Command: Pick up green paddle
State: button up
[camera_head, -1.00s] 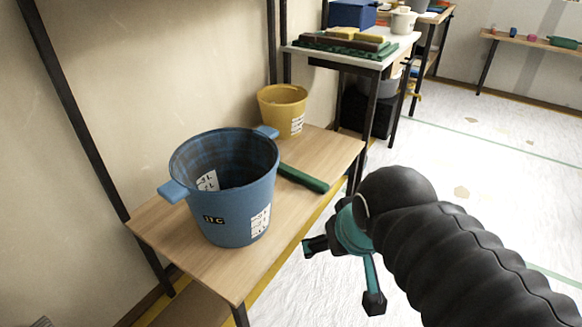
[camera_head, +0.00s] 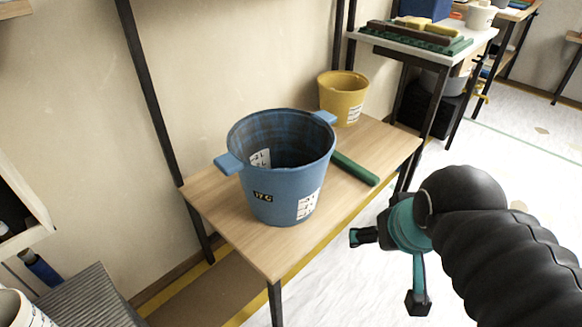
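The green paddle (camera_head: 356,168) lies flat on the wooden shelf table (camera_head: 236,226), at its right edge. Only a green bar of it shows; its left end is hidden behind the blue bucket (camera_head: 284,190). My gripper (camera_head: 390,268) is in front of the table's right side, apart from the paddle and nearer to me. Its two fingers, with dark tips, are spread wide and nothing is between them.
The blue bucket with two handles stands beside the paddle. A yellow bucket (camera_head: 342,98) stands behind. A second table (camera_head: 425,52) at the back right holds green and brown bars. White floor (camera_head: 345,270) is open right of the table. Grey ridged surface (camera_head: 88,297) at lower left.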

aim_at(350, 166)
jog(key=k, duration=0.5)
jog(key=z, duration=1)
jog(key=i, duration=1.05)
jog(key=u, duration=1.85)
